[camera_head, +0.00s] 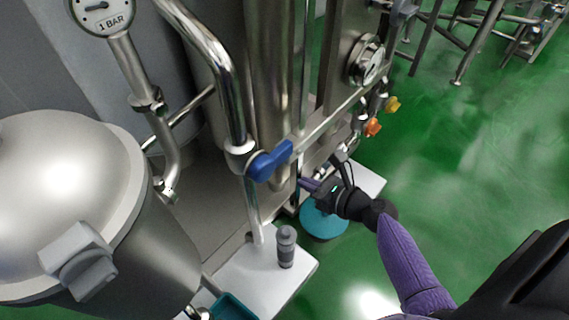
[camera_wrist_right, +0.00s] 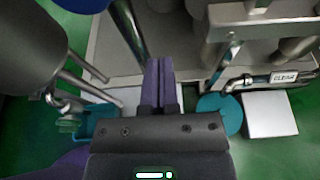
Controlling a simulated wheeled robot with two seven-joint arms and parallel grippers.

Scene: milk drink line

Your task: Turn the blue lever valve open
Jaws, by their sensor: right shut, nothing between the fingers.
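The blue lever valve (camera_head: 270,161) sits on a vertical steel pipe in the middle of the head view, its handle pointing up and to the right. In the right wrist view a blue part, apparently the same valve (camera_wrist_right: 86,4), is cut off at the top left edge. My right gripper (camera_head: 306,184) is just right of and below the lever in the head view, apart from it. Its purple fingers are pressed together with nothing between them, as the right wrist view (camera_wrist_right: 158,68) also shows. My left gripper is in neither view.
A steel tank (camera_head: 150,245) with a domed lid stands at left, below a pressure gauge (camera_head: 103,14). A grey bottle (camera_head: 286,247) stands on a white platform (camera_head: 255,285). A turquoise round object (camera_head: 323,222) is below my gripper. Orange (camera_head: 373,127) and yellow (camera_head: 392,104) knobs are behind. Green floor is open at right.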

